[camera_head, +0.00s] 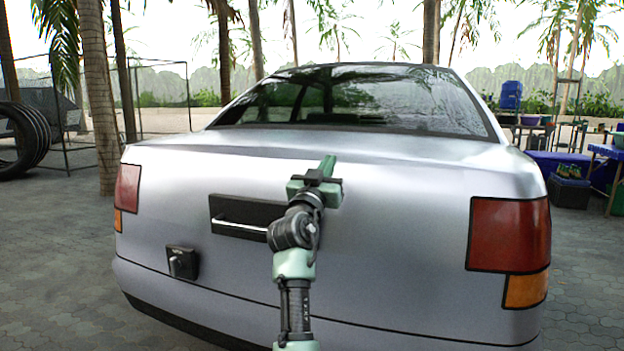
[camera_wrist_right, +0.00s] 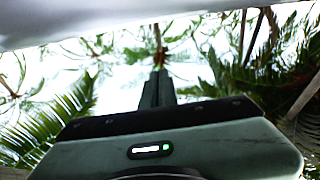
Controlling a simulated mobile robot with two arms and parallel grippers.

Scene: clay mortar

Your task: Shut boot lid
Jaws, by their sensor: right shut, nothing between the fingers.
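The silver car stands with its rear toward me in the head view. Its boot lid (camera_head: 400,170) lies down, level with the rear body, and no open gap shows. A dark plate recess with a pale handle bar (camera_head: 238,224) is on the rear face. My right gripper (camera_head: 328,163) is shut and empty, pointing up in front of the boot lid. I cannot tell whether it touches the lid. In the right wrist view its shut fingers (camera_wrist_right: 158,76) point up, with a pale smooth surface (camera_wrist_right: 100,20) along the top edge. My left gripper is not in view.
A red and orange tail light (camera_head: 510,235) is at the right rear and another (camera_head: 128,188) at the left. A dark knob fitting (camera_head: 182,262) sits low left. Tyres (camera_head: 25,140) and blue crates (camera_head: 560,165) stand farther back.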

